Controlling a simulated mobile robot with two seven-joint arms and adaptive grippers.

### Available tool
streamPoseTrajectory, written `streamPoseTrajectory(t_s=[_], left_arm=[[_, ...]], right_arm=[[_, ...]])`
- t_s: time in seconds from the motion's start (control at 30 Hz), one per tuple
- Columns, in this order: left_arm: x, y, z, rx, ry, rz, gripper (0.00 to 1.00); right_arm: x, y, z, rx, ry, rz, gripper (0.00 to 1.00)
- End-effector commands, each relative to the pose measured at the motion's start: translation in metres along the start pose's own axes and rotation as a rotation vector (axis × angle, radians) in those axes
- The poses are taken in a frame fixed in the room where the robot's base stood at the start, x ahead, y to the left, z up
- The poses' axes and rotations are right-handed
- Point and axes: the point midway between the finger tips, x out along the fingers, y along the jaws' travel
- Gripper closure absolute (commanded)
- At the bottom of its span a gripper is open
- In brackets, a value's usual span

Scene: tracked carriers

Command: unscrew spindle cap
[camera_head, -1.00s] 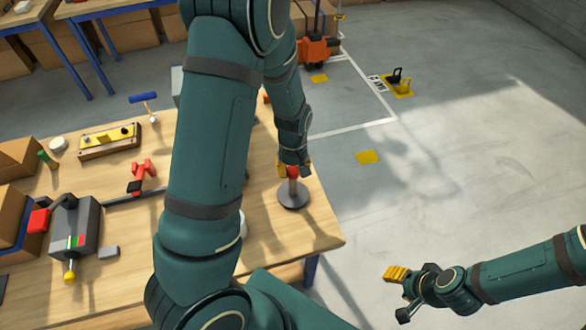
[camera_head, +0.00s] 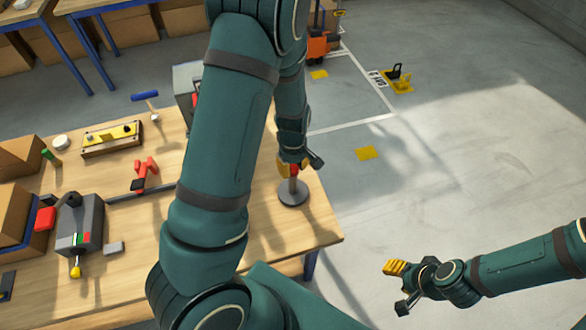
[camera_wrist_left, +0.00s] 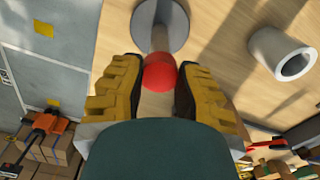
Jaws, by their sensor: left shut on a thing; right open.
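The spindle (camera_head: 292,192) is a grey post on a round dark base near the table's right edge. It also shows in the wrist view (camera_wrist_left: 160,38). The red rounded spindle cap (camera_wrist_left: 160,73) is at the post's end, between my left fingers. My left gripper (camera_head: 293,168) is shut on the cap, above the base; its fingers show large in the wrist view (camera_wrist_left: 158,85). I cannot tell whether the cap is still threaded on the post. My right gripper (camera_head: 400,287) is open and empty, out over the floor at the lower right.
A pale hollow cylinder (camera_wrist_left: 281,54) stands near the spindle. Floor to the right is mostly clear.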

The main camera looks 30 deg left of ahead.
Motion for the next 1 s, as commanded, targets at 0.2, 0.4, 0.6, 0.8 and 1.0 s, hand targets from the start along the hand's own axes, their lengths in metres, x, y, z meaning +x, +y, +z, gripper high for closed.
streamPoseTrajectory(t_s=[0.2,0.4,0.6,0.8,1.0], left_arm=[[-0.001,0.000,0.000,0.002,0.001,0.001,1.00],[-0.007,0.001,0.000,0.003,0.001,0.001,1.00],[-0.013,0.001,0.000,0.003,0.001,0.001,1.00],[-0.020,0.001,0.000,0.003,0.001,0.001,1.00],[-0.026,0.001,0.000,0.003,0.001,0.001,1.00]], right_arm=[[-0.001,0.000,0.000,0.000,0.000,0.000,0.53],[-0.006,-0.002,-0.001,0.000,0.000,0.000,0.53],[-0.011,-0.004,-0.001,0.000,0.000,0.000,0.53],[-0.017,-0.006,-0.002,0.000,0.000,0.000,0.53],[-0.022,-0.008,-0.002,0.000,0.000,0.000,0.53]])
